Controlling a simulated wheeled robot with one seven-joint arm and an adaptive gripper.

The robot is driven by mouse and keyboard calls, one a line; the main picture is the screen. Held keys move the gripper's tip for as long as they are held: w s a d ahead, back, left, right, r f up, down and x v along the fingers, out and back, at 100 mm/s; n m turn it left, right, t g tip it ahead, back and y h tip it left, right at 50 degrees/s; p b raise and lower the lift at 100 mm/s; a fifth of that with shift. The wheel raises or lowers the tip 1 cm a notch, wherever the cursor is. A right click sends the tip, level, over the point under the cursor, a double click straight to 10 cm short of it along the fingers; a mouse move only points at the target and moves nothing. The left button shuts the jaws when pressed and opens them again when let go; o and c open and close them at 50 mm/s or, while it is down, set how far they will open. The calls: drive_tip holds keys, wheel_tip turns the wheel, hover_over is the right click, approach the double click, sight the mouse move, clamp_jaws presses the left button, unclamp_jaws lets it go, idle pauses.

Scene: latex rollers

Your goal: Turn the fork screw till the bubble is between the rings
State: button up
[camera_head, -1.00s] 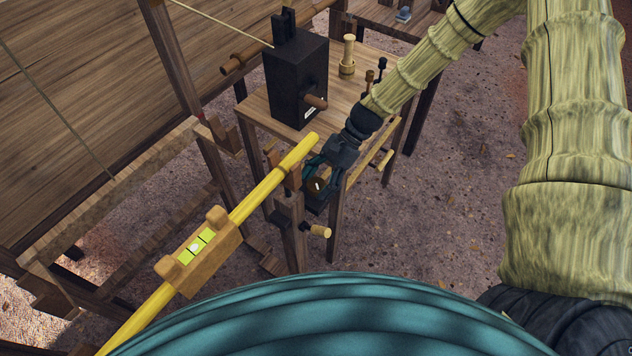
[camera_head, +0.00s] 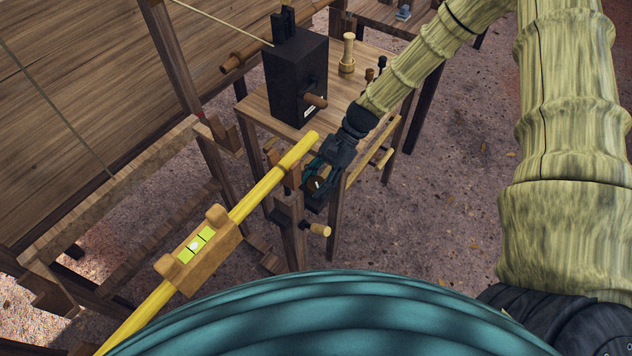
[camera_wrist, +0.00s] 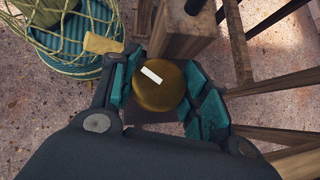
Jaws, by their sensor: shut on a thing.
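The fork screw's round brass-brown knob (camera_wrist: 158,86), with a white mark on its face, sits between the teal pads of my gripper (camera_wrist: 165,92) in the wrist view. My gripper (camera_head: 317,183) is shut on it beside the wooden post in the head view. The yellow roller (camera_head: 262,190) rests in the fork at the post's top and slopes down to the lower left. A wooden level (camera_head: 215,254) sits on the roller. Its green vial (camera_head: 205,235) has dark ring lines and a pale bubble (camera_head: 194,246), which looks near the middle; its exact place between the rings is too small to tell.
A small table (camera_head: 255,108) behind the post carries a black box (camera_head: 297,80) with a crank and a wooden peg (camera_head: 347,55). A wooden side handle (camera_head: 320,230) juts from the post below my gripper. Wooden frame beams stand at left.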

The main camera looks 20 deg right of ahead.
drive_tip(key=shift+n+g+h, duration=0.7)
drive_tip(key=shift+n+g, duration=0.5)
drive_tip(key=shift+n, duration=0.6)
drive_tip(key=o, duration=1)
drive_tip(key=v, duration=1.2)
